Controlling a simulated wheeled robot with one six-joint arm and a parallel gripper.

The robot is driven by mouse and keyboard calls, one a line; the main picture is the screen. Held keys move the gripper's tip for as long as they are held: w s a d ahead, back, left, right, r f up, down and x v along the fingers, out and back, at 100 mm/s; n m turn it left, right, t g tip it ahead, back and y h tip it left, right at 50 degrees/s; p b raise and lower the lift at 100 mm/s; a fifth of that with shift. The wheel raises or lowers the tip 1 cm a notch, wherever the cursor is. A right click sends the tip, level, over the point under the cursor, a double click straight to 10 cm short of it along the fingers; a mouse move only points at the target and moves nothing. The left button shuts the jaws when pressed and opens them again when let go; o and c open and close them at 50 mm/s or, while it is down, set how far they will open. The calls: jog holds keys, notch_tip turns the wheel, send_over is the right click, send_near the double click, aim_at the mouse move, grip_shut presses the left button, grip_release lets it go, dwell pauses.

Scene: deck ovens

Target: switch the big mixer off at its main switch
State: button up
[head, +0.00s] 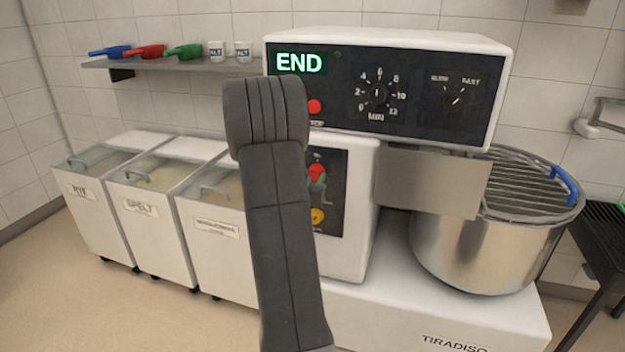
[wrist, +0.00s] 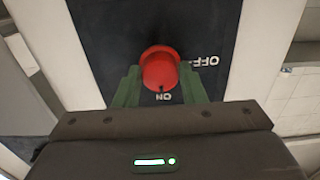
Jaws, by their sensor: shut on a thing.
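The big mixer (head: 400,45) stands in the middle and right of the head view, its display reading END. Its main switch, a red rotary knob (wrist: 160,68), sits on a dark panel with ON below it and OFF to its right in the wrist view. A small dark mark on the knob's lower edge faces ON. My gripper (wrist: 160,84) is shut on the knob, with one green finger on each side.
A yellow knob (head: 317,215) sits below the red one. A red button (head: 314,106) and a timer dial (head: 377,95) are on the upper panel. The steel bowl (head: 470,250) with its grid guard is at right. Flour bins (head: 137,228) stand at left, under a shelf (head: 180,64).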

jog(key=shift+n, duration=0.3)
jog(key=n+p, duration=0.2)
jog(key=n, duration=0.1)
jog(key=shift+r, duration=0.1)
jog(key=n+p, duration=0.3)
jog(key=n, duration=0.2)
jog(key=shift+n, duration=0.4)
jog(key=n+p, duration=0.2)
jog(key=n, duration=0.2)
jog(key=shift+d, duration=0.1)
jog(key=shift+n+p, duration=0.9)
jog(key=shift+n, duration=1.3)
jog(key=o, duration=1)
jog(key=shift+s, duration=0.1)
